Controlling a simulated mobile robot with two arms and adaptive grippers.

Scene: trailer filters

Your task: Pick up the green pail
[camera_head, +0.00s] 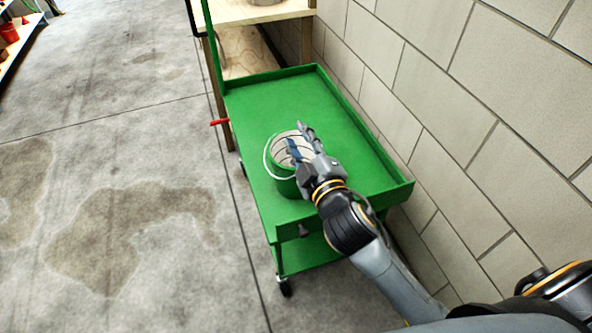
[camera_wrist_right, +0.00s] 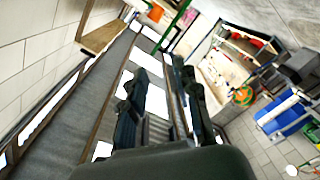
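The green pail (camera_head: 285,187) stands upright on the top shelf of the green cart (camera_head: 290,100), near its left edge. A thin pale handle loops around its left side. Its light, striped inside shows through the opening. My right gripper (camera_head: 300,142) is over the pail's opening and hides part of the right rim; I cannot tell whether it touches. In the right wrist view, the fingers of the right gripper (camera_wrist_right: 158,92) are spread, with a gap between them, and I cannot make out the pail clearly. My left gripper is not in view.
A block wall (camera_head: 440,90) runs close along the cart's right side. A wooden bench (camera_head: 250,12) stands behind the cart. The concrete floor (camera_head: 110,140) on the left is open. Shelves with red items (camera_head: 10,32) are at the far left.

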